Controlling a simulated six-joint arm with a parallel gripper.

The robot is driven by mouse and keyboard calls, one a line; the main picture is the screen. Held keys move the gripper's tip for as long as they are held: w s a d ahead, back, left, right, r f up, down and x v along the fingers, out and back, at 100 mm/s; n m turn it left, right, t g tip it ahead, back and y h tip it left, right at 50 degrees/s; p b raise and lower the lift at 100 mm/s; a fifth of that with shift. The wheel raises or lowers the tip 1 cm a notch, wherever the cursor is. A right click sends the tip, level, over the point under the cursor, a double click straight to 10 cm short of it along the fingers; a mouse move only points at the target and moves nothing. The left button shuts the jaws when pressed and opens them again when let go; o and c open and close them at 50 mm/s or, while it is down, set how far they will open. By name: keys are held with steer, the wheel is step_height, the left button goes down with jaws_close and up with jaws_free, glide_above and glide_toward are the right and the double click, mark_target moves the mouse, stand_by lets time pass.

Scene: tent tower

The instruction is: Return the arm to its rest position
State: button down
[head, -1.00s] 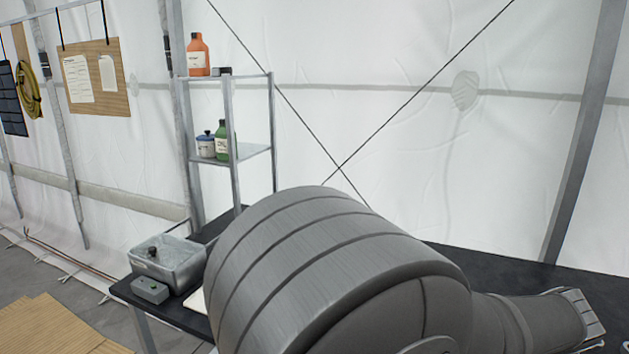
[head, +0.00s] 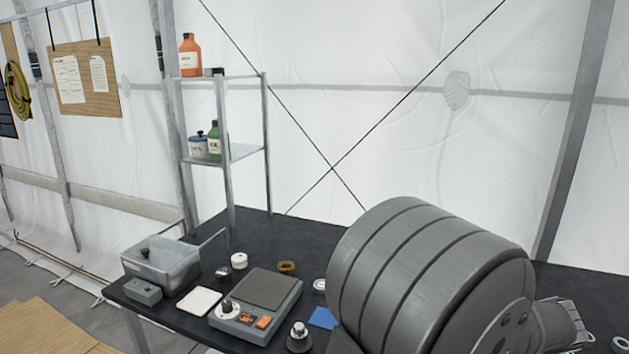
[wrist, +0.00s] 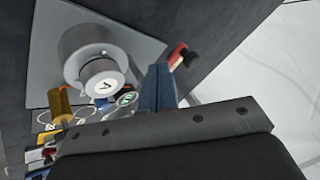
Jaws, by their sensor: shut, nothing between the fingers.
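My arm's large grey ribbed joint (head: 430,270) fills the lower right of the head view, in front of the dark bench (head: 240,232). The arm runs on to the right, and I cannot make out the fingertips in that view. In the wrist view my gripper (wrist: 158,85) shows as two narrow blue fingers standing close together above a dark bracket. It is shut and empty. A grey round fixture with a white marked cap (wrist: 100,83) lies left of the fingers, apart from them. The part of the bench behind the arm is hidden.
The bench holds a grey scale-like device (head: 262,302), a white pad (head: 199,301), a metal basin (head: 162,264), a blue sheet (head: 323,318) and a silver knob (head: 298,337). A shelf with bottles (head: 245,152) stands behind. The wall's upper area is free.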

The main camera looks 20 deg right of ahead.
steer(key=shift+s+d+n+t+y, duration=0.2)
steer(key=shift+s+n, duration=0.15)
steer(key=shift+s, duration=0.5)
steer(key=shift+s+d+n+t+y, duration=0.15)
steer(key=shift+s+n, duration=0.25)
steer(key=shift+s, duration=0.4)
steer(key=shift+s+d+n+t+y, duration=0.1)
steer(key=shift+s+n+y, duration=0.2)
steer(key=shift+s, duration=0.55)
